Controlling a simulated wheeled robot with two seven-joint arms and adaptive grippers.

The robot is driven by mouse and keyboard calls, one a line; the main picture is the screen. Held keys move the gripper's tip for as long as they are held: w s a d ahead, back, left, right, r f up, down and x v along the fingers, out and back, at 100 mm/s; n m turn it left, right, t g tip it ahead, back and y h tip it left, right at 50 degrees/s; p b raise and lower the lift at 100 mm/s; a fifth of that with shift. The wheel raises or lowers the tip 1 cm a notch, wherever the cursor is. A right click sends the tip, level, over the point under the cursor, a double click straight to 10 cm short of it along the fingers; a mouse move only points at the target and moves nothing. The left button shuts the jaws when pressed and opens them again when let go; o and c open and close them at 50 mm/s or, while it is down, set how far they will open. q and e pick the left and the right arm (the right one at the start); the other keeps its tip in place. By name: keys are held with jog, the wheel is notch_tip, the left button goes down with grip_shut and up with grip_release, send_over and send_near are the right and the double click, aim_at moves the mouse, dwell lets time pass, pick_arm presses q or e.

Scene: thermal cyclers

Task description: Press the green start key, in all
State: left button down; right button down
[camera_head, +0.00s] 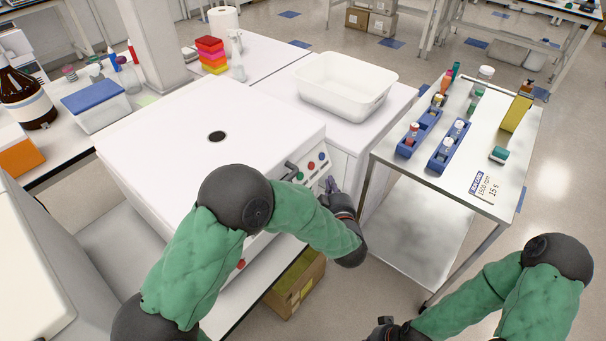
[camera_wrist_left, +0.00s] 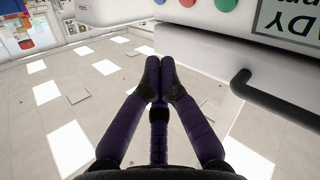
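The white machine (camera_head: 214,125) has a row of buttons on its front panel: green (camera_head: 299,176), red (camera_head: 311,165) and blue (camera_head: 322,156). My left gripper (camera_head: 328,185) is in front of the panel, to the right of and below the buttons. The left wrist view shows its fingertips (camera_wrist_left: 160,64) together with nothing between them, apart from the buttons. My right gripper (camera_head: 384,326) is at the bottom edge, mostly hidden.
A dark handle (camera_wrist_left: 240,83) sticks out from the machine's front. A metal trolley (camera_head: 400,167) with blue racks stands at the right. A white tub (camera_head: 344,86) sits behind the machine. A cardboard box (camera_head: 296,287) is on the floor below. Floor is open between machine and trolley.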

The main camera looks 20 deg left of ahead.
aim_at(300, 176)
pick_arm(q)
jog(key=shift+a+f, duration=0.1)
jog(key=shift+w+a+f+b, duration=0.45)
jog(key=shift+a+f+b, duration=0.2)
jog(key=shift+a, duration=0.6)
jog(key=shift+w+a+f+b, duration=0.55)
jog(key=shift+a+b, duration=0.1)
jog(key=shift+a, duration=0.55)
jog(key=shift+w+a+f+b, duration=0.4)
jog(key=shift+a+f+b, duration=0.25)
jog(key=shift+a, duration=0.6)
jog(key=shift+a, duration=0.15)
jog(key=shift+w+a+f, duration=0.1)
jog(key=shift+a+f, duration=0.05)
jog(key=shift+a, duration=0.05)
jog(key=shift+w+a+f+b, duration=0.15)
jog(key=shift+a+b, duration=0.15)
jog(key=shift+b, duration=0.15)
jog(key=shift+d, duration=0.1)
jog(key=shift+s+d+r+p, duration=0.3)
jog(key=shift+d+r+p, duration=0.1)
jog(key=shift+d, duration=0.15)
